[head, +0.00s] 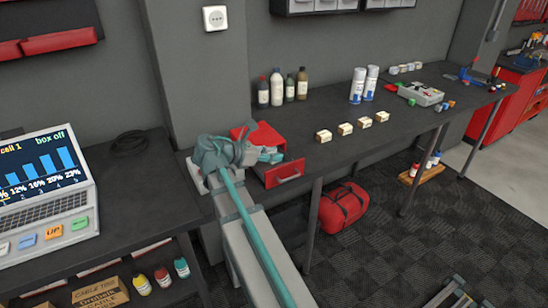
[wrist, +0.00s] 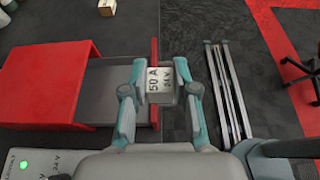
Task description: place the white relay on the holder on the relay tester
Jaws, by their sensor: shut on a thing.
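My gripper (wrist: 160,88) is shut on a white relay (wrist: 159,80) marked "50 A 24 V", seen in the wrist view. One teal finger is on each side of it. In the head view my gripper (head: 268,154) is over the open drawer of a red box; the relay cannot be made out there. A pale grey device (wrist: 32,163) with a green light and a partly cut-off "24 V" label is at the lower left of the wrist view. It may be the relay tester; its holder cannot be made out.
The red box (head: 262,137) has its drawer (head: 286,173) pulled out past the table edge. Several small cartons (head: 323,136) stand in a row to its right. Bottles (head: 277,88) and spray cans (head: 371,82) stand behind. A laptop (head: 45,190) is at left.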

